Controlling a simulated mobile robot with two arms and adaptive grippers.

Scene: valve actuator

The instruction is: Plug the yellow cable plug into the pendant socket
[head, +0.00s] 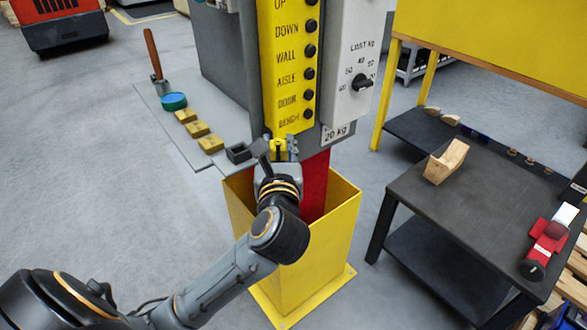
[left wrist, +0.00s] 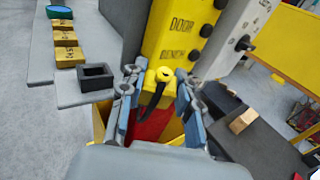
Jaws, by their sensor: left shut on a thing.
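The yellow pendant (head: 290,65) hangs upright with a column of black buttons; its lower end shows in the left wrist view (left wrist: 178,42). My left gripper (head: 278,150) is just below the pendant's lower end. In the left wrist view its two fingers (left wrist: 158,88) are on either side of the yellow cable plug (left wrist: 164,74), shut on it. A black cable (left wrist: 152,98) runs down from the plug. The plug shows small in the head view (head: 278,145). The pendant socket is not clearly visible, and I cannot tell whether the plug touches it. My right gripper is not in view.
A grey shelf (head: 160,112) at left holds yellow blocks (head: 197,129), a teal round dish (head: 173,101) and a black open box (head: 238,153). A yellow bin (head: 328,240) stands below the gripper. A dark table (head: 440,215) at right carries a wooden block (head: 446,161).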

